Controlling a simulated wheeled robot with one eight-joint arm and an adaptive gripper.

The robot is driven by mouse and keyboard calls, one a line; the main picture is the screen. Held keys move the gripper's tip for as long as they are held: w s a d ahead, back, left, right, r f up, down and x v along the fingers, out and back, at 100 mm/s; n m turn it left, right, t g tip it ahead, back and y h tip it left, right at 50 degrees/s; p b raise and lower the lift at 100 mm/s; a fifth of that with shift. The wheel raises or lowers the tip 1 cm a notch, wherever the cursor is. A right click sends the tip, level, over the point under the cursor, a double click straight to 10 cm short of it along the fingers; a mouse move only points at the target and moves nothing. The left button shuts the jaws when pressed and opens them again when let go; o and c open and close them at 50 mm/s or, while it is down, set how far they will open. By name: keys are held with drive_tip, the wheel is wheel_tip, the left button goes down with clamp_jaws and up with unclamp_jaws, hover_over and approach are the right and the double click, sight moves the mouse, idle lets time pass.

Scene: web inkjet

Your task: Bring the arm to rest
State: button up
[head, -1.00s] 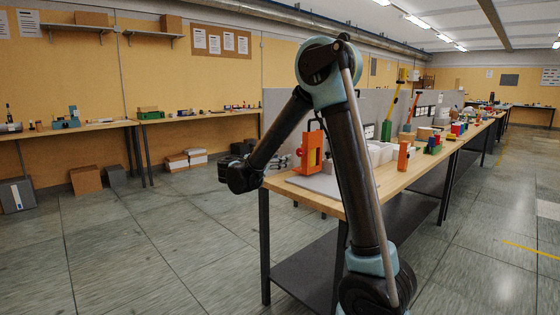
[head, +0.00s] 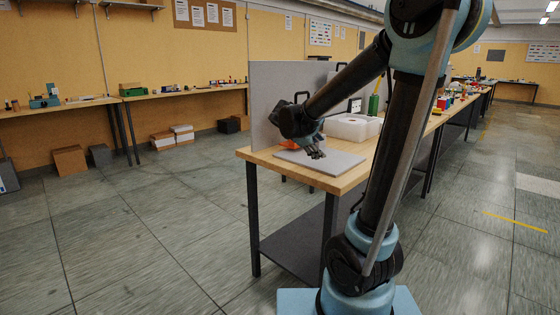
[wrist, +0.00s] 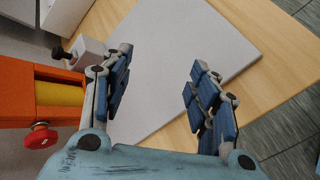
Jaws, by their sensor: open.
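My gripper (head: 315,150) hangs over the near end of the long wooden table in the head view, at the end of my arm. In the wrist view my gripper (wrist: 158,88) has its two blue-padded fingers spread wide apart, with nothing between them. Below the fingers lies a flat grey board (wrist: 175,45), which also shows in the head view (head: 340,166). An orange frame with a yellow roller and red knob (wrist: 45,95) stands left of the fingers. In the head view it is mostly hidden behind my gripper, with only a bit of orange (head: 289,144) showing.
A grey partition (head: 270,88) stands along the table's far side. White bins (head: 352,127) and a green object (head: 374,105) stand farther along the table. Side benches (head: 80,104) line the yellow wall, with boxes (head: 70,160) on the floor. The floor left of the table is clear.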

drive_tip(key=s+d+m+y, duration=0.1)
drive_tip(key=s, duration=0.1)
drive_tip(key=s+d+f+m, duration=0.1)
drive_tip(key=s+d+m, duration=0.1)
drive_tip(key=s+d+f+m+g+y, duration=0.1)
drive_tip(key=s+m, duration=0.1)
drive_tip(key=s, duration=0.1)
drive_tip(key=shift+d+f+y, duration=0.15)
drive_tip(key=shift+d+y, duration=0.05)
drive_tip(key=shift+y, duration=0.1)
drive_tip(key=s+m+y, duration=0.1)
drive_tip(key=s+m, duration=0.1)
drive_tip(key=s+f+m+y, duration=0.1)
drive_tip(key=s+m, duration=0.1)
drive_tip(key=s+d+f+m+y, duration=0.1)
drive_tip(key=s+m, duration=0.1)
drive_tip(key=s, duration=0.1)
drive_tip(key=shift+m, duration=0.3)
drive_tip(key=s+f+m+g, duration=0.2)
drive_tip(key=s+f, duration=0.3)
drive_tip(key=s, duration=0.4)
drive_tip(key=s+f+m+g+y, duration=0.1)
drive_tip(key=s+f+g, duration=0.1)
drive_tip(key=s+f, duration=0.4)
drive_tip(key=s, duration=0.3)
drive_tip(key=shift+a+f+m+y, duration=0.2)
drive_tip(key=shift+a+m+y, duration=0.1)
drive_tip(key=shift+a+m, duration=0.1)
